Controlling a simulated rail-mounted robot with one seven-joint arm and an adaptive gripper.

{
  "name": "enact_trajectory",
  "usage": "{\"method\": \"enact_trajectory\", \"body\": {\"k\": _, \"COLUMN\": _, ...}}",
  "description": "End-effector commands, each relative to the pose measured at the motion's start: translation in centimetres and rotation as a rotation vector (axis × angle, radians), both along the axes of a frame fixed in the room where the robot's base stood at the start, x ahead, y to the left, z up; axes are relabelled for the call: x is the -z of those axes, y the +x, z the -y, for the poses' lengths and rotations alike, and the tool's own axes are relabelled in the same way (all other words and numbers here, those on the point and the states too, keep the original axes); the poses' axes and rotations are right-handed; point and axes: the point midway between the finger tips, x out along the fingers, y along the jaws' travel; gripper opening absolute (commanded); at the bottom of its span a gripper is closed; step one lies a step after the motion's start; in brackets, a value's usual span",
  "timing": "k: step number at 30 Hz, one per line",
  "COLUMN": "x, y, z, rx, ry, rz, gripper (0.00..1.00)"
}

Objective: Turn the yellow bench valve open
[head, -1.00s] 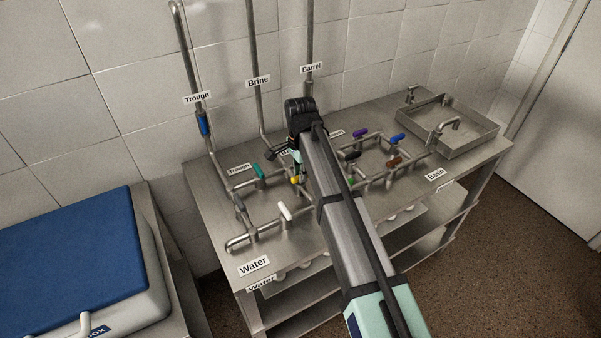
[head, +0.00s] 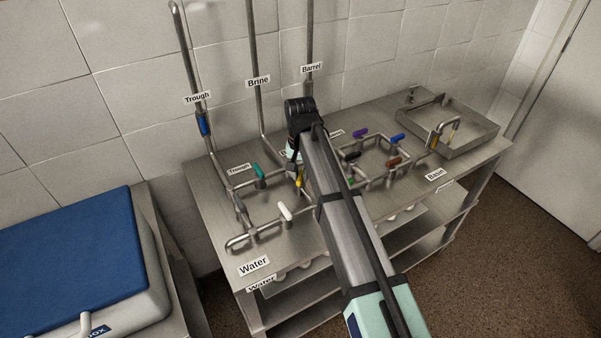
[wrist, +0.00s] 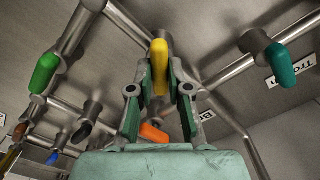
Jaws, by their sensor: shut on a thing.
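The yellow valve handle (wrist: 160,62) stands between the fingertips of my gripper (wrist: 159,82) in the wrist view. The fingers are shut on it, one on each side. In the head view a small part of the yellow handle (head: 299,178) shows beside my arm, over the steel bench. My gripper (head: 294,160) is mostly hidden there by my arm. The pipe under the handle is partly covered by the fingers.
Other handles stand close by: white (head: 285,211), teal (head: 258,171), green (wrist: 44,72) and orange (wrist: 153,133). Purple (head: 360,134), blue (head: 397,139) and brown (head: 394,162) handles are to the right. A steel basin (head: 478,140) sits at the bench's right end.

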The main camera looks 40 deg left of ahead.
Motion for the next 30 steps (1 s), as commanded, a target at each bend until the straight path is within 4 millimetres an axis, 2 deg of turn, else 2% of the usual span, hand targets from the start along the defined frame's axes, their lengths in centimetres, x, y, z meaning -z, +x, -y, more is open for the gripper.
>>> {"method": "enact_trajectory", "body": {"k": 18, "x": 0.10, "y": -0.04, "z": 0.06, "rx": -0.551, "ry": -0.002, "rz": -0.001, "gripper": 0.00}}
{"method": "enact_trajectory", "body": {"k": 30, "x": 0.11, "y": -0.05, "z": 0.07, "rx": -0.727, "ry": -0.001, "rz": -0.002, "gripper": 0.00}}
